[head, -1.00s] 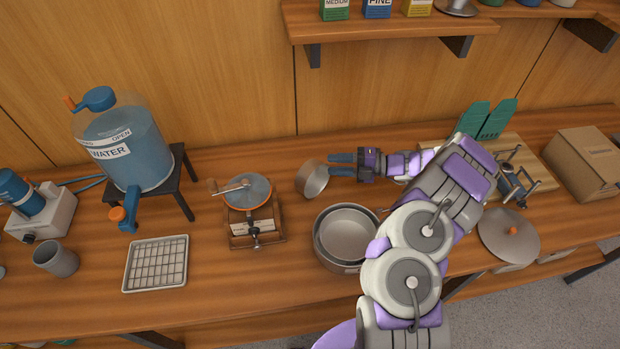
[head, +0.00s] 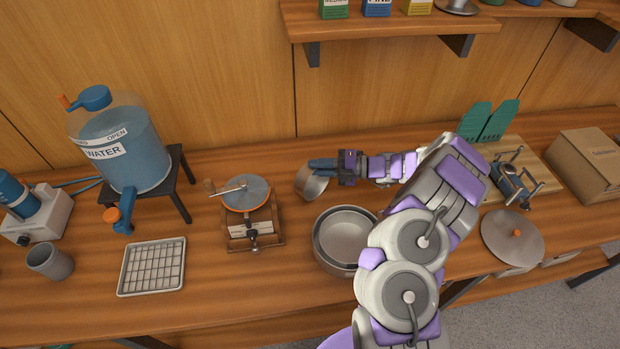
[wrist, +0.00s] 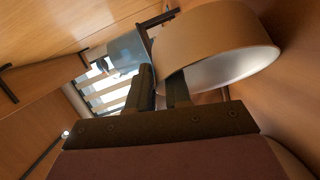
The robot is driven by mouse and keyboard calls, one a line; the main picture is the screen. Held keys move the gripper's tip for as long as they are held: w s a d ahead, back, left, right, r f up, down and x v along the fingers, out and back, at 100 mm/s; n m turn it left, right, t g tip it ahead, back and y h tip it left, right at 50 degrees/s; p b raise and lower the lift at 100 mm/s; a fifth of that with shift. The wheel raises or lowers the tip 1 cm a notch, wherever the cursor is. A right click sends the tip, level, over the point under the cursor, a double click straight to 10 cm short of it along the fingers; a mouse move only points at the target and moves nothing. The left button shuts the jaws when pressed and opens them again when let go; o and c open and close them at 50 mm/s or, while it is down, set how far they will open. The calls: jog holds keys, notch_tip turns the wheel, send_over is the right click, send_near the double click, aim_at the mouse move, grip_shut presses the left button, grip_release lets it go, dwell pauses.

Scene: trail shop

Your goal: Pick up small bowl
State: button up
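The fingertips are partly hidden, and firm contact with the wall does not show.
Nested pots (head: 338,262) stand just in front of the bowl. A hand-crank grinder (head: 248,215) stands close to its left. A wire-rack tray (head: 152,266) and a water dispenser (head: 128,150) are farther left. A shelf (head: 390,30) overhangs the back wall. A lid (head: 512,240) lies at right.

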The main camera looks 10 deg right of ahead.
grip_shut()
dwell(0.4)
